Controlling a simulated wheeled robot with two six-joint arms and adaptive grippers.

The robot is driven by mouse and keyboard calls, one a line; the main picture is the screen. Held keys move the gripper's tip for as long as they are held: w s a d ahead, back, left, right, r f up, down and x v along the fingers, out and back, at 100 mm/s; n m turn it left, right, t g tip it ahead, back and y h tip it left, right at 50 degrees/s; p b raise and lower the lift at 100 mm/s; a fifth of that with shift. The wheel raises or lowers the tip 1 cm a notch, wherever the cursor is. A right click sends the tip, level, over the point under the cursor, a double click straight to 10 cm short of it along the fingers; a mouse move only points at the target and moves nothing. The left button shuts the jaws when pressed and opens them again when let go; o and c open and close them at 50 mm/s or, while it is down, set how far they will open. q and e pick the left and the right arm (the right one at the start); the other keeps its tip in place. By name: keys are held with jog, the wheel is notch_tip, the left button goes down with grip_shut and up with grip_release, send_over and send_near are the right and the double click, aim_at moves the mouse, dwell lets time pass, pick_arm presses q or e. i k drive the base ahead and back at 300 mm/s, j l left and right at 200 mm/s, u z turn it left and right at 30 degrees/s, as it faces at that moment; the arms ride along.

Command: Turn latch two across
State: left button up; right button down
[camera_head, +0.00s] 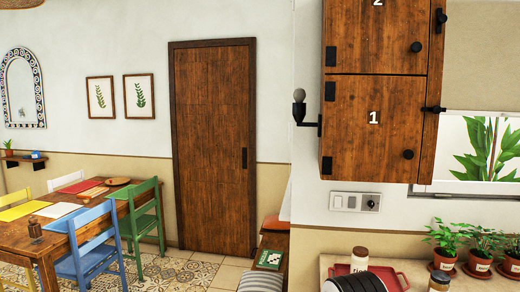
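A wooden wall cabinet with two stacked doors is at the upper right. The door marked 2 (375,45) is cut off by the top edge of the picture. Its black latch (440,16) sits at the door's right edge and looks upright. The door marked 1 (372,140) is below it. Its black latch (433,109) lies sideways across the door's right edge. Each door has a round black knob, and both doors look closed.
A wall lamp (300,107) juts out left of the cabinet. Below, a counter holds a red tray (393,274), jars and potted plants (444,240). A dark rounded shape at the bottom edge is unclear. A table with chairs (95,250) stands at the left.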

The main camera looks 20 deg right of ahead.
aim_at(441, 18)
jog(key=z, duration=1.5)
